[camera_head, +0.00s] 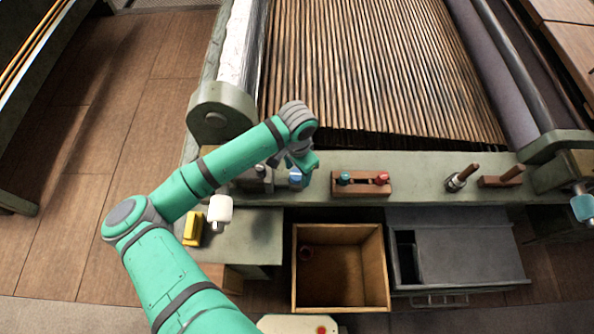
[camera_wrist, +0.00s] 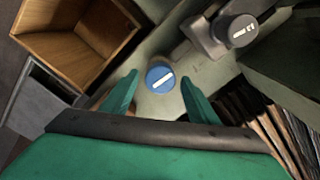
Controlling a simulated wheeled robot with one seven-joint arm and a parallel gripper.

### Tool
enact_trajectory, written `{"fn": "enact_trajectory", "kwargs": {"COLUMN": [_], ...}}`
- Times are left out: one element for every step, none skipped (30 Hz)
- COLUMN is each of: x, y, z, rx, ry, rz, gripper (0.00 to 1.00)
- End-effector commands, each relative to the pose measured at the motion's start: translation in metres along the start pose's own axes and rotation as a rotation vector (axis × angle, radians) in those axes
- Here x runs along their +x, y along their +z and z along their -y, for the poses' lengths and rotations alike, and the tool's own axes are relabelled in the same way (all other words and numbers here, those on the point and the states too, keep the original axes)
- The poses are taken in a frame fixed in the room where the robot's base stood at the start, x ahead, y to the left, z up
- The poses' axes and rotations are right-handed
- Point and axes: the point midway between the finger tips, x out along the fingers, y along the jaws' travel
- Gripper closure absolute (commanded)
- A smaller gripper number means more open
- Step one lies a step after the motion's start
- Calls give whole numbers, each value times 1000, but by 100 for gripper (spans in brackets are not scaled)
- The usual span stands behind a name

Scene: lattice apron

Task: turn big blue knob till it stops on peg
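The big blue knob (camera_wrist: 160,78) shows from above in the wrist view, with a white bar mark lying at a slant across its round top. It stands on the grey-green ledge. My gripper (camera_wrist: 158,84) is open, with one green finger to each side of the knob's near part and visible gaps between. In the head view the knob (camera_head: 296,177) is partly hidden beneath my gripper (camera_head: 300,164). A grey block with a dark round knob, also white-marked, (camera_wrist: 241,32) stands beside it. I cannot tell which part is the peg.
A wooden block with a teal and a red knob (camera_head: 361,183) stands to the right on the ledge. An open wooden box (camera_head: 387,285) and a grey drawer unit (camera_head: 470,250) lie in front. A yellow block (camera_head: 193,229) and a white-topped piece (camera_head: 220,209) are at the left.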

Motion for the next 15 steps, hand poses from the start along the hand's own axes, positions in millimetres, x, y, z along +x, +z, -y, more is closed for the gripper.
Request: {"fn": "enact_trajectory", "kwargs": {"x": [0, 0, 1, 1, 1, 1, 1, 1, 0, -1, -3, -6, -10, -14, -20], "y": [0, 1, 1, 1, 1, 1, 1, 1, 1, 1, 1, 1, 1, 1, 1], "z": [0, 0, 0, 0, 0, 0, 0, 0, 0, 0, 0, 0, 0, 0, 0], "rx": [-1, -1, -1, -1, -1, -1, -2, -2, -2, -2, -2, -2, -2, -2, -1], "ry": [0, 1, 1, 1, 1, 1, 1, 1, 1, 1, 1, 1, 1, 1, 0], "rz": [1, 2, 2, 3, 3, 4, 4, 4, 4, 5, 5, 5, 5, 4, 3], "gripper": [45, 45, 45, 45, 45, 45, 45, 45, 45, 45, 45, 45, 45, 45, 45]}}
